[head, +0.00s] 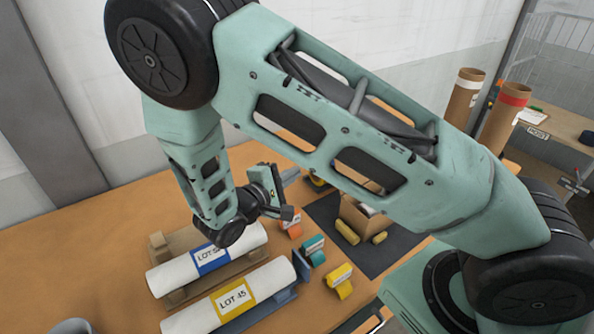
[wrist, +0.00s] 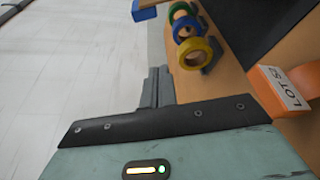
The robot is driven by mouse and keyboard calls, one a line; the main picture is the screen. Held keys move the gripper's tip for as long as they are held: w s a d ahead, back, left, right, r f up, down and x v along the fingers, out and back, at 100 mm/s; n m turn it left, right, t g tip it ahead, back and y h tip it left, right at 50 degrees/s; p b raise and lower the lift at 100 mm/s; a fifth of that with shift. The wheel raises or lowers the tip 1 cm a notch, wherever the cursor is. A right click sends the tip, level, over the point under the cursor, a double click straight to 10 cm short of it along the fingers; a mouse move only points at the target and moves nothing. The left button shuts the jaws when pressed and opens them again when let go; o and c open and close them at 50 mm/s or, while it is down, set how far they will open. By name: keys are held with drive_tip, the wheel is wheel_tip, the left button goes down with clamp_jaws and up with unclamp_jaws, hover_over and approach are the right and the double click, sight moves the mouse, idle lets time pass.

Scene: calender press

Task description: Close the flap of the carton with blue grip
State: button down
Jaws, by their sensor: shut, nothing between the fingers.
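White rolls with a blue label (head: 211,258) and a yellow label (head: 236,296) lie at the front left. Orange, teal and yellow tagged blocks (head: 339,277) stand between them and the mat (head: 398,250). Tape rings (wrist: 193,53) are near my fingers.

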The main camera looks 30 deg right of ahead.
drive_tip(key=d+p, duration=0.5)
drive_tip(key=d, duration=0.3)
drive_tip(key=shift+s+d+r+p, duration=0.2)
drive_tip(key=shift+s+d+p, duration=0.05)
drive_tip(key=shift+s+p, duration=0.15)
